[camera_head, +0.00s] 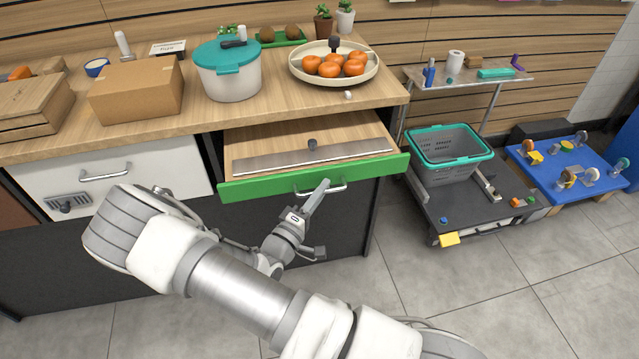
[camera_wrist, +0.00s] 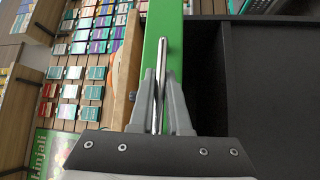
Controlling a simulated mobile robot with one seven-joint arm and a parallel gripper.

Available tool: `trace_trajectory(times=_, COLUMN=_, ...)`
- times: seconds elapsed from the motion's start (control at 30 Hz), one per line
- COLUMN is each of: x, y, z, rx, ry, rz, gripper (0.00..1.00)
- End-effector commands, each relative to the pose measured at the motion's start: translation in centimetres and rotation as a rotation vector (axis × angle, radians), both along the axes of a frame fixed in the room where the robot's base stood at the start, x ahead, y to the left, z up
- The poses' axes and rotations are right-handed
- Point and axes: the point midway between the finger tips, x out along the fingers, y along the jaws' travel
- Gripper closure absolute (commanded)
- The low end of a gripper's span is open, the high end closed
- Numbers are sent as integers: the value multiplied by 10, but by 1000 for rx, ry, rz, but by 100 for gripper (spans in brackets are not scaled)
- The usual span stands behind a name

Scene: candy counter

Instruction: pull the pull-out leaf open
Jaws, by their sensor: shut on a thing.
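The pull-out leaf (camera_head: 262,155) is a wooden board with a green front edge (camera_head: 240,188), and it stands partly out from under the counter top in the head view. A metal bar handle (camera_head: 334,188) is fixed to the green front. My gripper (camera_head: 323,186) is at this handle, with its fingers closed around the bar. In the wrist view, the gripper fingers (camera_wrist: 161,128) are shut on the handle (camera_wrist: 160,75), with the green front (camera_wrist: 173,30) right behind it.
The counter (camera_head: 280,97) above bears a pot (camera_head: 230,82), a cardboard box (camera_head: 135,92) and a tray of oranges (camera_head: 372,72). A white drawer (camera_head: 140,163) is at left. A basket (camera_head: 450,171) on a dark cart (camera_head: 430,207) stands close at right. The floor (camera_head: 410,300) in front is clear.

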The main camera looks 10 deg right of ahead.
Motion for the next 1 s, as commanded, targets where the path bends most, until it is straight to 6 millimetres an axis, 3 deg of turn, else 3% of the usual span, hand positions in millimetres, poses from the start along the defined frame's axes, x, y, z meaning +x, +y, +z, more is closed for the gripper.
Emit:
trace_trajectory(times=0.27, x=-40, y=1, z=1, rx=-2, ry=4, rz=3, gripper=100)
trace_trajectory(times=0.6, x=-105, y=1, z=0, rx=-1, ry=4, rz=3, gripper=100)
trace_trajectory(times=0.8, x=-120, y=0, z=0, rx=0, ry=1, rz=2, gripper=100)
trace_trajectory(times=1.0, x=-122, y=0, z=0, rx=1, ry=0, rz=1, gripper=100)
